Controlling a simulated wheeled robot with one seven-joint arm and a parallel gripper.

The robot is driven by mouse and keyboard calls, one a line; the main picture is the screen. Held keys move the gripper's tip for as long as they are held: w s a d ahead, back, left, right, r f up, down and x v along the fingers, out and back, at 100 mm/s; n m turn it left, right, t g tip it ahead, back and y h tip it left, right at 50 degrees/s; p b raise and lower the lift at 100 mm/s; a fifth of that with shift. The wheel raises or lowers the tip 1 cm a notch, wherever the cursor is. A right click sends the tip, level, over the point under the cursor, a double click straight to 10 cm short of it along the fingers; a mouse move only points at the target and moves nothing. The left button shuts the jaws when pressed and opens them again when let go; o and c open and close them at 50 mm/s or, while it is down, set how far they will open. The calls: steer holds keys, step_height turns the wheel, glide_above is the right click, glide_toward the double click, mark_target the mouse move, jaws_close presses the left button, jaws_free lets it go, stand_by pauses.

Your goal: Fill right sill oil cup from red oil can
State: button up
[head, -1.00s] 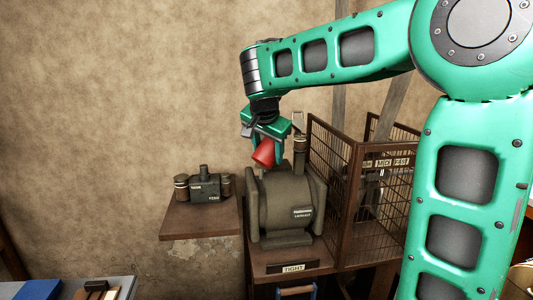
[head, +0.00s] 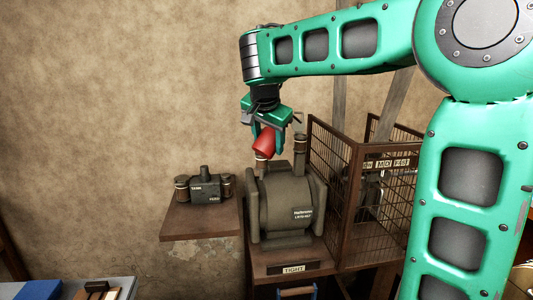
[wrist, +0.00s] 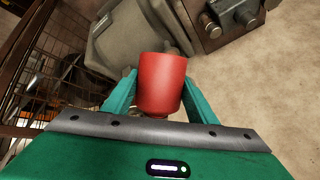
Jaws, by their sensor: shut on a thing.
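The red oil can (head: 265,142) is held in my gripper (head: 268,130), above the grey cylindrical machine (head: 285,205). It leans in the head view, its lower end toward the lower left. It also shows between the green fingers in the wrist view (wrist: 162,82); its spout cannot be made out. On the machine's top, one cup-like fitting (head: 300,150) stands upright at the right. Another (head: 260,165) shows just under the can; I cannot tell whether they touch. I cannot tell which fitting is the right sill oil cup, and no oil is visible.
A wire cage (head: 335,190) stands close on the machine's right. A brown shelf (head: 200,225) at the left bears a small dark block (head: 204,187) with a cup-like fitting at each side. Open wall lies behind and left. A "TIGHT" plate (head: 293,268) is below the machine.

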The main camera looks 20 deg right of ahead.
steer(key=shift+r, duration=0.9)
steer(key=shift+w+d+f+h, duration=0.1)
steer(key=shift+f+h, duration=0.3)
steer(key=shift+f, duration=0.35)
steer(key=shift+d+f+n+t+h, duration=0.35)
steer(key=shift+f+t+h, duration=0.15)
steer(key=shift+f+h, duration=0.25)
steer(key=shift+w+d+f+n+t+h, duration=0.25)
steer(key=shift+d+t+h, duration=0.1)
steer(key=shift+d+h, duration=0.45)
steer(key=shift+w+d+f+n+t+h, duration=0.1)
steer(key=shift+w+d+n+t+h, duration=0.2)
steer(key=shift+d+h, duration=0.45)
steer(key=shift+s+a, duration=0.1)
